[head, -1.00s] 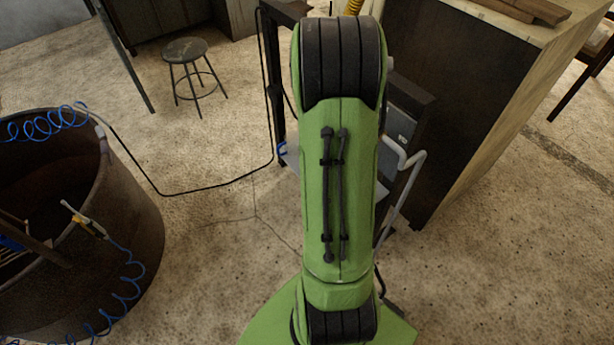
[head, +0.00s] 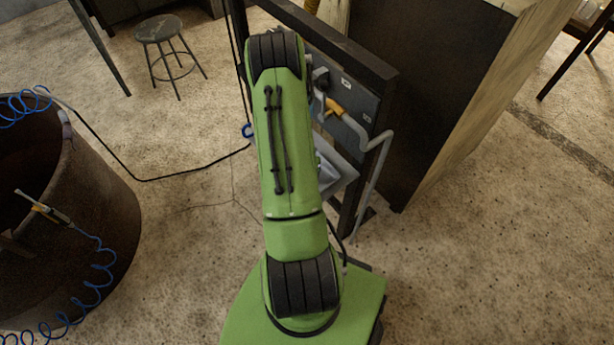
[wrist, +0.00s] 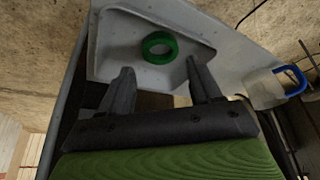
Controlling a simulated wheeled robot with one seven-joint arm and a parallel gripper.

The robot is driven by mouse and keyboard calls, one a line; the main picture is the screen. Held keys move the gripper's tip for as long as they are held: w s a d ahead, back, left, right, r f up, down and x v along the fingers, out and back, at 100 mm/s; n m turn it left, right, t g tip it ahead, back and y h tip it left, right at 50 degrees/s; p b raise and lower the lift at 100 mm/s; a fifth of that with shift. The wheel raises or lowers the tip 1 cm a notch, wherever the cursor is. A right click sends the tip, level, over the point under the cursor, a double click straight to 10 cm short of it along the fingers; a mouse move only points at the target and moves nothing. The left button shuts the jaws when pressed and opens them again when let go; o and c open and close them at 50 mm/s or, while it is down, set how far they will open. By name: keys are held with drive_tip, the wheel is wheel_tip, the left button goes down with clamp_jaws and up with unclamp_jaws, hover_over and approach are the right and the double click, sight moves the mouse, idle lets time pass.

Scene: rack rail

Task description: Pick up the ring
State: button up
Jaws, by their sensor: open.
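The green ring (wrist: 160,47) lies flat in a grey tray (wrist: 112,47) in the wrist view. My gripper (wrist: 157,84) is open, its two dark fingers apart, with the ring beyond the fingertips and roughly between them in the picture. Nothing is between the fingers. In the head view the grey tray (head: 338,170) shows partly behind my green arm, on a dark rack. The ring and my gripper are hidden there.
A dark rack (head: 340,45) with a panel and bent grey pipe (head: 377,160) stands right of my arm. A blue-handled thing (wrist: 292,82) is beside the tray. A rusty drum (head: 95,215) with a blue coiled hose (head: 100,270) stands left; a stool (head: 160,30) is behind. Floor between is clear.

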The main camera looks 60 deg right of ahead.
drive_tip(key=b+x, duration=0.1)
drive_tip(key=x, duration=0.4)
drive_tip(key=shift+f, duration=0.2)
drive_tip(key=shift+r, duration=0.1)
drive_tip(key=c, duration=0.7)
